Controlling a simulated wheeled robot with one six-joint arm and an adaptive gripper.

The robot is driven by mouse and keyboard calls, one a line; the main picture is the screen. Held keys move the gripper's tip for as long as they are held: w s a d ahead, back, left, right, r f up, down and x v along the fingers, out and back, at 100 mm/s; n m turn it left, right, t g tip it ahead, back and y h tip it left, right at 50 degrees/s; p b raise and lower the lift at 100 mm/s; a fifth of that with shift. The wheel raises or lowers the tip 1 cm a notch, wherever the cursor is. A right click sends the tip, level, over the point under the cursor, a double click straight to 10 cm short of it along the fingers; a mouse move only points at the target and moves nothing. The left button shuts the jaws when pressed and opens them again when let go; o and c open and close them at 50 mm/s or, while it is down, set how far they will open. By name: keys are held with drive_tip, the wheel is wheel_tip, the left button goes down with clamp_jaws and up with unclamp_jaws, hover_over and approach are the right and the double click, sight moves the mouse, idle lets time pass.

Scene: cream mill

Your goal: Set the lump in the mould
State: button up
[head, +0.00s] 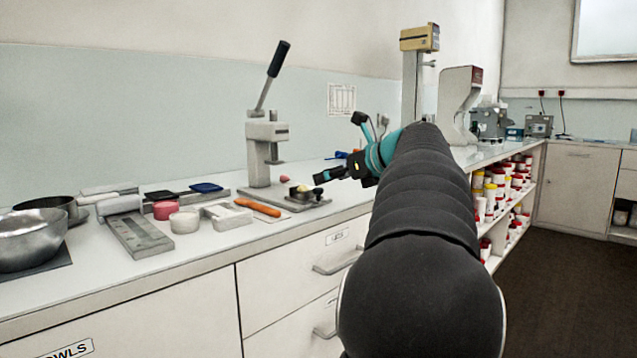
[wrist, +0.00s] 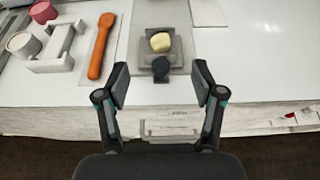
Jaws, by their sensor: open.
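A pale yellow lump (wrist: 160,42) sits on a small dark grey square block, which looks like the mould (wrist: 178,50), on the press base in the wrist view. I cannot tell whether it is fully seated. A dark round knob (wrist: 160,67) stands at the block's near side. In the head view the lump (head: 303,188) shows small, on the base of the press. My gripper (wrist: 161,84) is open, its fingers apart, nothing between them. Its fingertips are on the near side of the block. In the head view my gripper (head: 319,184) is beside the press base, partly dark and small.
A lever press (head: 264,150) stands behind the block. An orange tool (head: 258,208) lies to its left. Further left are a white cup (head: 184,221), a pink pot (head: 166,210) and metal bowls (head: 32,240). The counter's front edge (wrist: 60,107) is near; drawers are below.

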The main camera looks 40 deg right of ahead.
drive_tip(key=shift+v, duration=1.05)
